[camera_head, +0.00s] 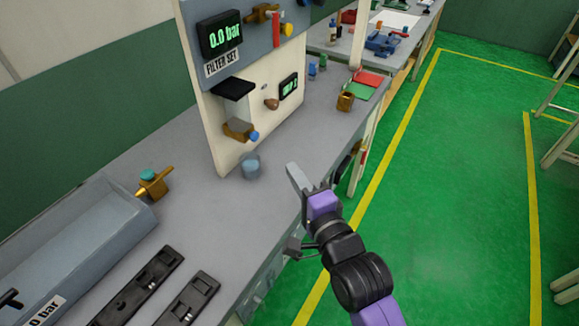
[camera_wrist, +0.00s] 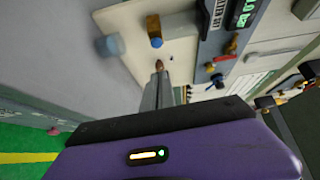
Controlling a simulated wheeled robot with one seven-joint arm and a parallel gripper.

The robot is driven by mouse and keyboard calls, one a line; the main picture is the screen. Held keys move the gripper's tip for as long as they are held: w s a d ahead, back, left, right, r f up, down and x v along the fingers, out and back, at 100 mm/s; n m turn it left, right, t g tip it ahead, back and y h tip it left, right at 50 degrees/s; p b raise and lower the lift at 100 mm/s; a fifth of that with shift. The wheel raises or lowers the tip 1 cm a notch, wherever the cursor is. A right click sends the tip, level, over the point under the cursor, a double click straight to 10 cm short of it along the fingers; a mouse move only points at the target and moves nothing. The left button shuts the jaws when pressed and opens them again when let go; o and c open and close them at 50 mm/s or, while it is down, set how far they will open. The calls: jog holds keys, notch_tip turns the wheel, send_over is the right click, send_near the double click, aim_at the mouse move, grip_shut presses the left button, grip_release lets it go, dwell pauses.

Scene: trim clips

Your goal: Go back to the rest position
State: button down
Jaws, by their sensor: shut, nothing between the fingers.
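My gripper (camera_head: 293,176) is shut and empty in the head view. It is above the front edge of the grey bench (camera_head: 185,220), to the right of the upright filter panel (camera_head: 265,105). In the wrist view its closed fingers (camera_wrist: 159,75) point toward the panel, and no object shows between them. My purple and black arm reaches in from the lower right of the head view.
A blue-grey cylinder (camera_head: 251,165) stands near the panel's foot. A grey tray (camera_head: 85,255), a brass valve (camera_head: 153,185) and black clip strips (camera_head: 140,290) lie on the left. Red and green pads (camera_head: 362,85) lie farther back. The green floor on the right is open.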

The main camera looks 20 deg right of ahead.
dwell(0.6)
jog(key=s+d+f+n+g, duration=0.1)
jog(key=s+n, duration=0.7)
jog(key=s, duration=1)
jog(key=s+d+f+n+g, duration=0.1)
jog(key=s+n, duration=0.8)
jog(key=s, duration=1)
notch_tip(320, 180, down, 3)
jog(key=shift+r+g+h, duration=0.2)
jog(key=shift+g+h, duration=0.1)
jog(key=shift+g, duration=0.2)
dwell(0.9)
